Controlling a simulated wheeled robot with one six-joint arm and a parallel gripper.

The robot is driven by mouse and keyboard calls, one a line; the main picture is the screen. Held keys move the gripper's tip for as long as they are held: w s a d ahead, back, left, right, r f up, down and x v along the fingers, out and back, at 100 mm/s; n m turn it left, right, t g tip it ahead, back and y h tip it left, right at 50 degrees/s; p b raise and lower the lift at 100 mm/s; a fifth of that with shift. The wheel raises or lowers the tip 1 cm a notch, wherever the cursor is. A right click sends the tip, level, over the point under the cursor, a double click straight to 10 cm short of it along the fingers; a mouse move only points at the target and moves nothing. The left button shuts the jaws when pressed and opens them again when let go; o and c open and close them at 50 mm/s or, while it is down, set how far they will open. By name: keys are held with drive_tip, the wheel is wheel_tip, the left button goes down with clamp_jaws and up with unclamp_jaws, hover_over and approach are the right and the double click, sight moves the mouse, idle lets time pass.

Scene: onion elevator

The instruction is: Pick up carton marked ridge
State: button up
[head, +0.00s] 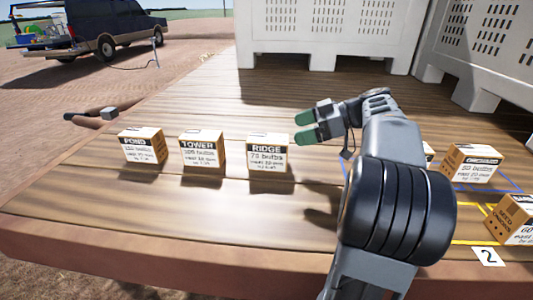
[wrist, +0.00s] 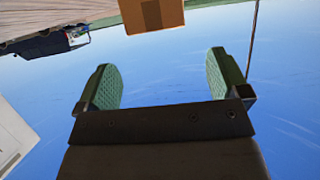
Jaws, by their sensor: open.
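The carton marked RIDGE (head: 267,153) stands upright on the wooden deck, rightmost in a row of three, with its label facing me. The POND carton (head: 142,147) and the TOWER carton (head: 202,151) stand to its left. My gripper (head: 308,125) has green finger pads, points left, and is just right of and above the RIDGE carton in the head view, apart from it. In the wrist view my gripper (wrist: 162,80) is open and empty. A brown carton (wrist: 152,14) is cut off at the top edge there; its marking does not show.
More cartons stand at right: one near a blue outline (head: 472,163), another near a yellow line (head: 513,220) beside a "2" tag (head: 488,257). My arm partly hides one more. Large white crates (head: 330,35) stand behind. The deck in front of the row is clear.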

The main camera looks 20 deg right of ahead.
sight(268, 138)
drive_tip(key=shift+x, duration=4)
drive_tip(key=shift+d+f, duration=0.1)
drive_tip(key=shift+f, duration=0.05)
drive_tip(key=c, duration=1.2)
drive_tip(key=shift+c, duration=0.4)
